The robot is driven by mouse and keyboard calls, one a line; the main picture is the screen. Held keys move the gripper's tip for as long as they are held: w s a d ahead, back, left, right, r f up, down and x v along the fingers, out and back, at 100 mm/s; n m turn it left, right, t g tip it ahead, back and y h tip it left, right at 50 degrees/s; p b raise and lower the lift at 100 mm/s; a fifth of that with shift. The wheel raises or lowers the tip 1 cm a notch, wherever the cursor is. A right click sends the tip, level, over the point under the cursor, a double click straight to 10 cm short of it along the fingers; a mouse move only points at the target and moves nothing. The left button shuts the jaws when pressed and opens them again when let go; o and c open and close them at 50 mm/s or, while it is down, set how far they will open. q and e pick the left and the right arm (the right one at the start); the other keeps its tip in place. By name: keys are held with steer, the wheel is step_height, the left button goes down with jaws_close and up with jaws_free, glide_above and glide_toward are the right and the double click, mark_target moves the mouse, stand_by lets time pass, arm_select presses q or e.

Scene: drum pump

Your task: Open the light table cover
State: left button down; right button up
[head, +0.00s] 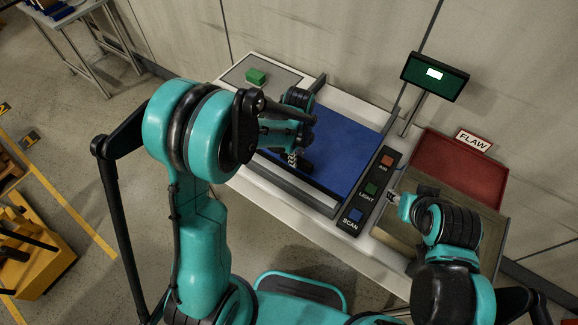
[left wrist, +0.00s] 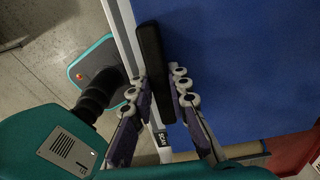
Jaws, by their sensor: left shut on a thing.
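The light table cover (head: 352,145) is a blue panel in a grey frame at the middle of the bench. It looks closed and flat. In the left wrist view the blue cover (left wrist: 240,70) fills the right side, with a black bar handle (left wrist: 150,65) along its edge. My left gripper (head: 295,158) is at the cover's near left part; in the left wrist view its fingers (left wrist: 158,88) stand on both sides of the handle, shut on it. My right gripper (head: 392,198) is right of the button panel; its finger gap is too small to judge.
A black button panel (head: 368,190) with red, green and blue buttons lies right of the cover. A small screen (head: 435,77) stands behind it. A red FLAW tray (head: 463,168) is at the right. A green block (head: 256,77) sits on a grey pad at the left.

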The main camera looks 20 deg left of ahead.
arm_select(q)
steer(key=w+d, duration=0.2)
steer(key=w, duration=0.4)
steer(key=w+d, duration=0.3)
steer(key=w, duration=0.4)
steer(key=w+d, duration=0.2)
steer(key=w, duration=0.5)
steer(key=shift+w+d, duration=0.2)
steer(key=c, duration=1.4)
jaws_free()
steer(key=shift+c, duration=0.2)
steer(key=shift+r, duration=0.15)
step_height(320, 180, up, 12)
